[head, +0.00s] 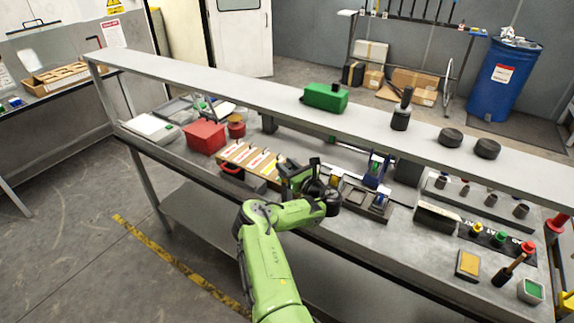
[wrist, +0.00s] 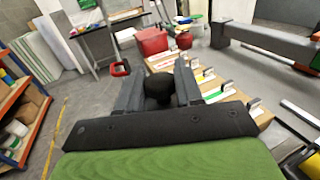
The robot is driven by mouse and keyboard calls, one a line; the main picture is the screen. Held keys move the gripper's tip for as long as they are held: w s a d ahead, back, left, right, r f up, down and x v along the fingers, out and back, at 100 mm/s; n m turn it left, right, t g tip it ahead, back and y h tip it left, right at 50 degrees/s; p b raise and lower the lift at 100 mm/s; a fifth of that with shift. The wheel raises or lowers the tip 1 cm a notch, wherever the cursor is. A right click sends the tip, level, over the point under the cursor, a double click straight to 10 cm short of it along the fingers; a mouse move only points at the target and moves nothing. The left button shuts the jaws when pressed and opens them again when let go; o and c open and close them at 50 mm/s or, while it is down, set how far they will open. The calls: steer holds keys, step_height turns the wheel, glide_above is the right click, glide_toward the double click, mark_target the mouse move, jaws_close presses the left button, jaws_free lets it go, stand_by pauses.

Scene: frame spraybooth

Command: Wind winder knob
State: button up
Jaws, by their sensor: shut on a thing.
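A round black knob (wrist: 158,88) sits between the two grey fingers of my gripper (wrist: 158,78) in the wrist view. The fingers stand on either side of it and are shut on it. In the head view my gripper (head: 300,176) is at the front edge of the workbench, at the end of my green arm. The knob cannot be told apart from the dark gripper there. The body of the winder under the knob is hidden by my gripper.
A wooden board with coloured labels and metal clips (wrist: 222,92) lies close to the right of my fingers. A red box (head: 205,136) stands left on the workbench. A blue stand (head: 377,170) is to the right. A long grey shelf (head: 240,82) runs above the bench.

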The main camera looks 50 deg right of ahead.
steer(key=n+y+b, duration=0.2)
steer(key=y+b, duration=0.1)
steer(key=n+y+b, duration=0.1)
steer(key=y, duration=0.1)
steer(key=shift+d+f+t+b, duration=0.1)
steer(key=shift+f+t+b, duration=0.2)
steer(key=shift+b, duration=0.05)
steer(key=n+y+b, duration=0.2)
steer(key=y+b, duration=0.1)
steer(key=shift+r, duration=0.15)
steer(key=shift+n+y+b, duration=0.3)
steer(key=shift+y+b, duration=0.1)
steer(key=shift+r+y, duration=0.2)
steer(key=shift+y, duration=0.1)
steer(key=o, duration=1)
